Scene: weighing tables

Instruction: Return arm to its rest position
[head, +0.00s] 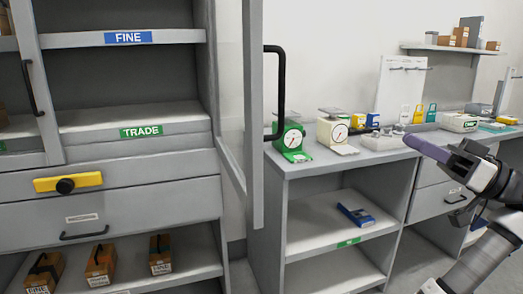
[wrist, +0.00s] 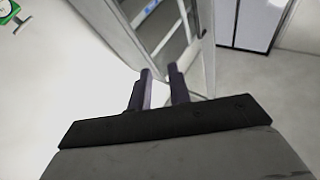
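My arm reaches in from the right edge of the head view, raised in front of the counter at the right. My gripper (head: 412,143) points left and is seen from the side there. In the wrist view my gripper (wrist: 160,75) shows two dark fingers with a clear gap between them and nothing in the gap. It is open, empty and apart from any surface that I can see.
A glass-paned cabinet door (head: 252,110) stands open with a black handle. Green (head: 291,138) and cream (head: 333,130) dial scales stand on the grey counter beyond it. A blue item (head: 356,215) lies on the shelf below. Boxes (head: 100,265) sit in the left cabinet.

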